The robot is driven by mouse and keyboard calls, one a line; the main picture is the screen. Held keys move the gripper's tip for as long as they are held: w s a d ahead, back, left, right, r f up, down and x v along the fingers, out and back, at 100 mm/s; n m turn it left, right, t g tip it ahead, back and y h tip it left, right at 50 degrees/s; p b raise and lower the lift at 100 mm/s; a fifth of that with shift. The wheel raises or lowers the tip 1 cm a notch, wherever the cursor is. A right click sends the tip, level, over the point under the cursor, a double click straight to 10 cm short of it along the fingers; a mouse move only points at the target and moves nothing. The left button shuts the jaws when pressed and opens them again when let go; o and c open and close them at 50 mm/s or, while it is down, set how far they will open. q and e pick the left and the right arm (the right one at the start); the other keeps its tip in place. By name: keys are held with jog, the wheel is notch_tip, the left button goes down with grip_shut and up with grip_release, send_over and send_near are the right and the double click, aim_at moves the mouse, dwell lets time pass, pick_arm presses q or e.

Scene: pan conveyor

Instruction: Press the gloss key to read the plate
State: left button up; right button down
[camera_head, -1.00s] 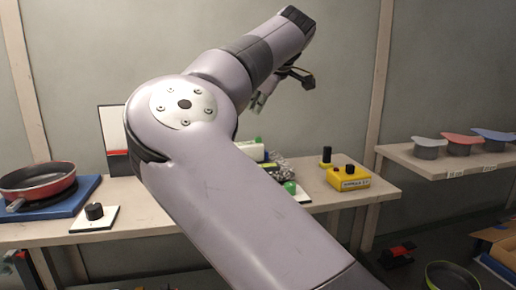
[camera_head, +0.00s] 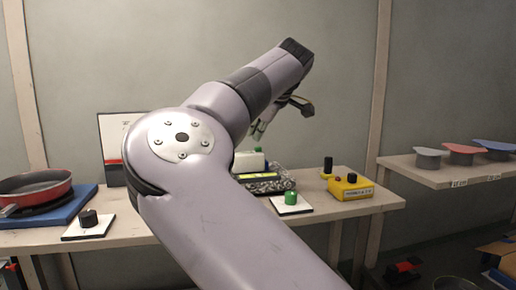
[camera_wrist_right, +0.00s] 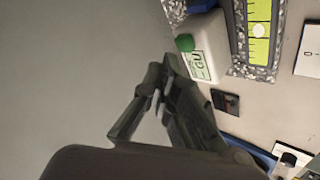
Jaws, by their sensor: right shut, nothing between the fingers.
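A white box (camera_head: 249,161) with a green part stands on the bench, partly hidden behind my right arm. In the right wrist view the white box (camera_wrist_right: 208,58) shows a green button (camera_wrist_right: 185,43) and the letters "GU". A grey speckled plate (camera_head: 270,186) lies in front of it. In the wrist view the speckled plate (camera_wrist_right: 239,38) carries a yellow-green strip. My right gripper (camera_head: 268,125) is above the bench, higher than the box in the head view. In the wrist view its fingers (camera_wrist_right: 163,82) are shut and empty, pointing beside the box, apart from the button. My left gripper is not in view.
A green knob (camera_head: 291,198) on a white base and a yellow box (camera_head: 350,187) with black knobs are to the right. A red pan (camera_head: 35,187) on a blue base and a black knob (camera_head: 89,217) are left. A shelf (camera_head: 430,177) holds several coloured pieces.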

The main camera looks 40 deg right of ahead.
jog(key=shift+f, duration=0.15)
dwell(0.7)
jog(key=shift+f, duration=0.3)
jog(key=shift+f+b, duration=0.55)
jog(key=shift+b, duration=0.15)
dwell(0.5)
dwell(0.3)
jog(key=shift+r+p, duration=0.9)
jog(key=shift+r, duration=0.05)
jog(key=shift+r, duration=0.1)
notch_tip(320, 180, up, 5)
jog(key=p, duration=0.4)
jog(key=shift+p, duration=0.3)
